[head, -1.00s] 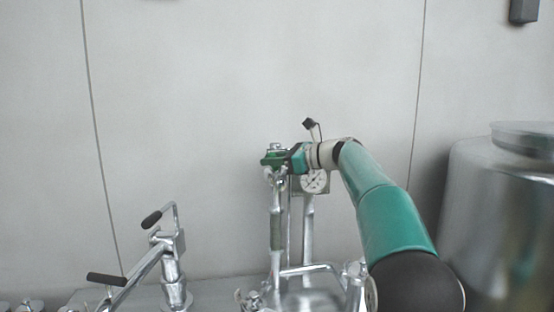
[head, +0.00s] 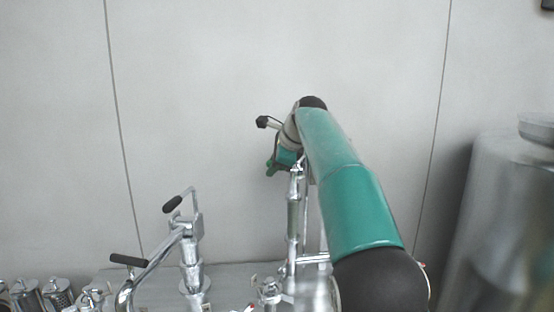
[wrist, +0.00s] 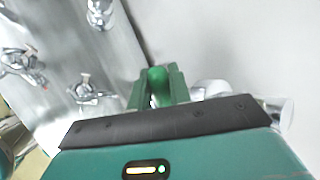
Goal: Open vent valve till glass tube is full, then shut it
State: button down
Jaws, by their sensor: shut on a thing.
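A slim upright glass tube (head: 292,218) in metal fittings stands just left of my arm in the head view. I cannot make out the level in it. My gripper (head: 271,167) is at the top of this column, beside its upper fitting and partly hidden by my wrist. In the wrist view, my gripper's green fingers (wrist: 158,90) are closed around a small green piece (wrist: 157,76), which looks like the vent valve's handle. The valve body is mostly hidden, with chrome parts showing just right of the fingers.
Several metal cylinders (head: 60,295) are at lower left. A large steel tank (head: 510,220) stands at right. A plain grey wall (head: 200,90) is behind. The wrist view shows chrome taps (wrist: 88,90) below.

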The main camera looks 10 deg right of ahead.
jog(key=shift+a+f+n+h, duration=0.2)
jog(key=shift+f+n+h, duration=0.2)
jog(key=shift+f+h, duration=1)
jog(key=shift+h, duration=0.4)
jog(key=shift+d, duration=0.1)
jog(key=c, duration=1.3)
grip_release()
jog(key=shift+c, duration=0.2)
jog(key=a+v, duration=0.1)
jog(key=v, duration=1.2)
jog(key=shift+d+r, duration=0.4)
jog(key=shift+r, duration=0.05)
jog(key=shift+s, duration=0.1)
